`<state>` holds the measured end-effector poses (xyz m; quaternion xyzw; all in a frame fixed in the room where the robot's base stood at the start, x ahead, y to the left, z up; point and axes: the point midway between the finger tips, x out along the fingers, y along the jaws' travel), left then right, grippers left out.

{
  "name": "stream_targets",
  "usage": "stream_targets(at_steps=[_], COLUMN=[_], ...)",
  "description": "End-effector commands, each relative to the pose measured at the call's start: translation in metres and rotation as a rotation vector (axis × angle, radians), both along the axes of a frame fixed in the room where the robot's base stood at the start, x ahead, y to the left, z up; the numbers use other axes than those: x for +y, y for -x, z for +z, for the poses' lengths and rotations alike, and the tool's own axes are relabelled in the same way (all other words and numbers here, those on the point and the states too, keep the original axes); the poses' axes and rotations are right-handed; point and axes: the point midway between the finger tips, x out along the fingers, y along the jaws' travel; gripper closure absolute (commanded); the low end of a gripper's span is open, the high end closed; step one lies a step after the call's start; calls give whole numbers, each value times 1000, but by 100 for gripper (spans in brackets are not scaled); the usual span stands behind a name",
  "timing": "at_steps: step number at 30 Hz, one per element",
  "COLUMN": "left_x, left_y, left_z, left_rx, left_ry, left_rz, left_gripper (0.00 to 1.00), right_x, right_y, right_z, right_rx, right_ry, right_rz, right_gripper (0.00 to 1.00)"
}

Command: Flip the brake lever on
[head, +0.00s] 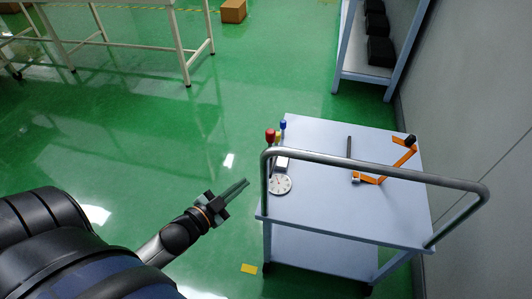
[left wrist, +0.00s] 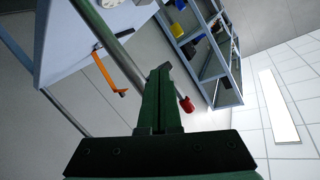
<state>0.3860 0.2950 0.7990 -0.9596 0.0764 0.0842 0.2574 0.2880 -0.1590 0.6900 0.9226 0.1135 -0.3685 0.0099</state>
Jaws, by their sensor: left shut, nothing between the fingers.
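A light grey cart (head: 330,215) with a tubular handle (head: 375,168) stands at the right of the head view. Red (head: 270,134) and blue (head: 283,125) knobs stand at its left edge. A thin dark bar (head: 349,147) shows on its top. I cannot tell for certain which part is the brake lever. My left gripper (head: 246,182) is shut and empty, apart from the cart's left side. In the left wrist view its closed fingers (left wrist: 160,72) point up, with a red knob (left wrist: 187,104) just right of them. My right gripper is not in view.
An orange jointed piece (head: 369,179) and a white round dial (head: 280,184) are on the cart. A shelf rack (head: 344,40) and a wall stand at the right. A white table (head: 120,20) is at the back left.

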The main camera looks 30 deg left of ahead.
Motion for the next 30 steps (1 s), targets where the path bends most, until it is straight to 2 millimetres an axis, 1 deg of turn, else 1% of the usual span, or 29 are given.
stream_targets(at_steps=[1, 3, 6, 9, 12, 15, 19, 24, 30], left_x=[14, 26, 35, 39, 40, 41, 43, 43, 43], left_y=[-11, -22, -30, -31, -27, -22, -16, -13, -13], left_z=[7, 29, 55, 75, 86, 91, 94, 95, 96], left_rx=[-92, -213, -366, -490, -576, -626, -655, -665, -666], left_ry=[-80, -191, -348, -502, -637, -742, -827, -863, -863], left_rz=[-43, -114, -232, -362, -487, -591, -682, -725, -724], left_gripper=[100, 100, 100, 100, 100, 100, 100, 100, 100], right_x=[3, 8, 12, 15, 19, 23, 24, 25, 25], right_y=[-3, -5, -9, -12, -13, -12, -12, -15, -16], right_z=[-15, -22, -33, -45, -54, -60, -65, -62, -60], right_rx=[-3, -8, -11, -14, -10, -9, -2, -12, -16], right_ry=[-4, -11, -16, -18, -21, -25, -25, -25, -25], right_rz=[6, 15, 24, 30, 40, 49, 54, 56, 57], right_gripper=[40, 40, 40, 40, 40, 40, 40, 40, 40])
